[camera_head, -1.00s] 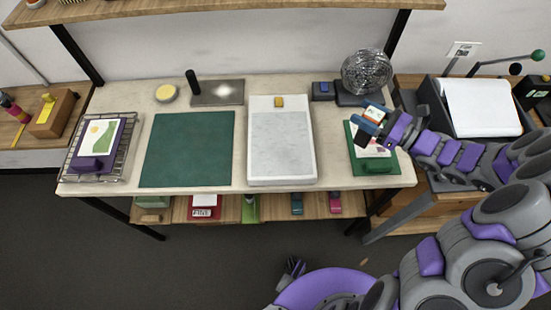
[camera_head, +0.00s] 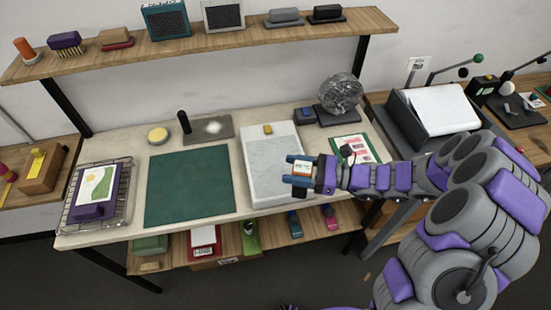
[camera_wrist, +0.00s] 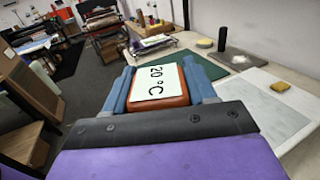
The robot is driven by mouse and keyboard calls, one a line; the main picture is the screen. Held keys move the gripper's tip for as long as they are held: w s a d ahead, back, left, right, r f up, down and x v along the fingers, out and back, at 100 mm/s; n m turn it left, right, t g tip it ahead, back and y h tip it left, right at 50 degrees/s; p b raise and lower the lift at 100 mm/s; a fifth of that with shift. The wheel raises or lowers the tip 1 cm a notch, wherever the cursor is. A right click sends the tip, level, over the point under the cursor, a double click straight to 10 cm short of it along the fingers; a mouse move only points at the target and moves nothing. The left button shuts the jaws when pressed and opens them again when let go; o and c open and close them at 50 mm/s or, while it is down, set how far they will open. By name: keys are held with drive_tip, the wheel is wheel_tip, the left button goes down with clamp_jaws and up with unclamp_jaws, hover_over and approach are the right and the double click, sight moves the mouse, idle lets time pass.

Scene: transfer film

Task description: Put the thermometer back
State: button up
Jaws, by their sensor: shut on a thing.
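The thermometer (camera_wrist: 158,85) is an orange block with a white face reading "20 °C". In the wrist view it sits between the two blue fingers of my gripper (camera_wrist: 163,88). In the head view the thermometer (camera_head: 301,169) is small and held by my gripper (camera_head: 299,171), above the right edge of the white-grey slab on the bench. My gripper is shut on it, and it is clear of the bench top. A thermometer holder cannot be made out in either view.
An upper shelf (camera_head: 205,48) carries several blocks and boxes.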

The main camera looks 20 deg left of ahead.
drive_tip(key=w+a+f+b, duration=0.1)
drive_tip(key=w+a+f, duration=0.3)
drive_tip(key=w+a, duration=0.3)
drive_tip(key=shift+a+f+b, duration=0.25)
drive_tip(key=shift+a+b, duration=0.15)
drive_tip(key=shift+a, duration=0.35)
drive_tip(key=shift+s, duration=0.1)
drive_tip(key=o, duration=1.2)
drive_tip(key=shift+d, duration=0.15)
drive_tip(key=d, duration=0.4)
drive_tip(key=w+d+p, duration=0.1)
drive_tip(key=d, duration=0.3)
drive_tip(key=w+d+p, duration=0.1)
drive_tip(key=d, duration=0.3)
drive_tip(key=shift+s+a+r, duration=0.1)
